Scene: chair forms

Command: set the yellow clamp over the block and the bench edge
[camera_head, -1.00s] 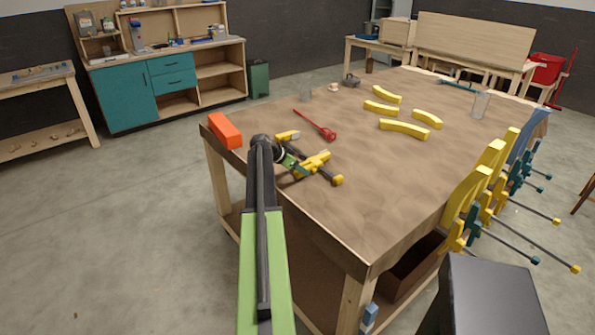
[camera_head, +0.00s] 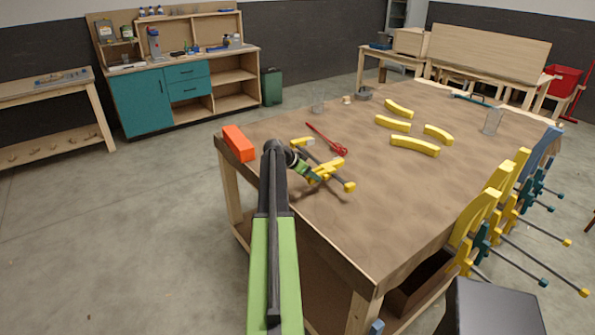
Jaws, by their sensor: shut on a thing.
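The yellow clamp (camera_head: 326,169) has a dark bar and a yellow knob at its end. My gripper (camera_head: 312,173) is shut on it and holds it over the near left part of the bench (camera_head: 390,215). Whether the clamp touches the bench top is hard to tell. The orange-red block (camera_head: 238,143) sits at the bench's left corner, by the edge. The clamp is to the right of the block and apart from it. My arm hides part of the bench edge between them.
A red bar tool (camera_head: 328,140) lies behind the clamp. Several curved yellow pieces (camera_head: 414,146) lie farther back on the bench. More clamps (camera_head: 490,205) hang along the right edge. The bench's middle is bare.

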